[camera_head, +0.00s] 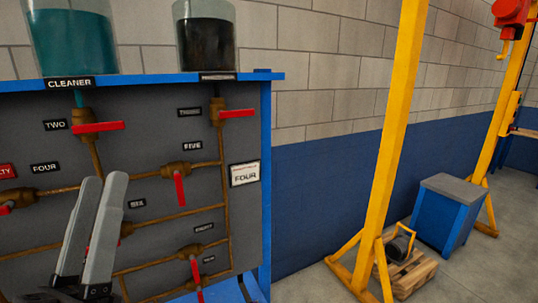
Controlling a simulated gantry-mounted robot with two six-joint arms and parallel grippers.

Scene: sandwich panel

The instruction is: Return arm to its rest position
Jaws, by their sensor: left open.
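My left gripper (94,228) is in the lower left, in front of the grey panel (150,105). Its two grey fingers point up and stand a little apart, with nothing seen between them. The panel carries brown pipes and several valves with red handles. The handle by label TWO (98,127) lies sideways, and so does the top right handle (237,113). The handle by label FIVE (180,189) hangs down. The gripper hides part of the pipes behind it; I cannot tell whether it touches them. My right gripper is not in view.
A teal tank (72,42) labelled CLEANER and a dark tank (206,42) stand on top of the panel's blue frame (266,180). To the right are a yellow gantry post (393,130), a wooden pallet (412,275) and a blue cabinet (432,222). Open floor lies around them.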

